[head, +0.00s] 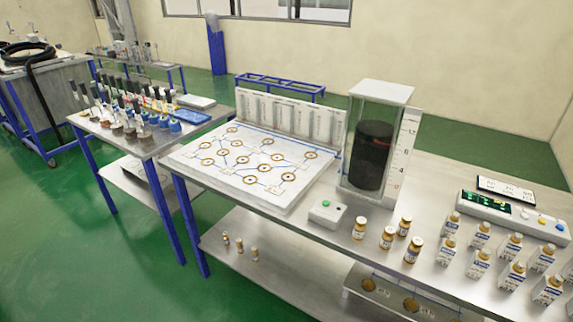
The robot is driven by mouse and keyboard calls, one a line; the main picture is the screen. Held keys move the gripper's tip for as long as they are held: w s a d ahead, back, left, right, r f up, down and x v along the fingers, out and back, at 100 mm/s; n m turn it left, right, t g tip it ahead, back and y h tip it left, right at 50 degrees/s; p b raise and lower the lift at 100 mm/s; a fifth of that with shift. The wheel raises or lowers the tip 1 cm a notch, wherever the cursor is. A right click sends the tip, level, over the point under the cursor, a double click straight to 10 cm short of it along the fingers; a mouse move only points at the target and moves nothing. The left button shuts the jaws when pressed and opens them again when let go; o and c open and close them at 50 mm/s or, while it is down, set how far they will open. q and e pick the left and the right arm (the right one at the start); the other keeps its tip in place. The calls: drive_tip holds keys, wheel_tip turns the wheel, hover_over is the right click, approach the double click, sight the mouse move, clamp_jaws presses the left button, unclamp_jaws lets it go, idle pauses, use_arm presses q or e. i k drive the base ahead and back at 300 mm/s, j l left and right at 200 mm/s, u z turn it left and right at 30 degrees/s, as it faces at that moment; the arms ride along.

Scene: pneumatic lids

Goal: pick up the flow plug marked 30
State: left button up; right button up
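No plug marked 30 can be made out, as the markings are too small to read. Several small gold-brown cylinders with pale bands stand on the front table: one at the left (360,228), one beside it (388,237), one behind (404,226) and one at the right (413,250). Smaller similar pieces (239,245) stand on the lower shelf at the left. Several white blocks with gold-brown tops and printed labels (480,262) stand in rows at the right. Neither of my grippers is in view.
A white board with brown-ringed holes (248,162) lies on the table (318,232). A tall clear cylinder holder with a dark core (373,150) stands behind the gold-brown pieces. A white box with a green button (327,213) and a display console (510,215) are nearby.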

sight(414, 249)
drive_tip(key=j+z, duration=0.2)
drive_tip(key=z, duration=0.15)
drive_tip(key=k+j+z, duration=0.15)
drive_tip(key=z, duration=0.15)
drive_tip(key=k+j+z, duration=0.1)
drive_tip(key=z, duration=0.25)
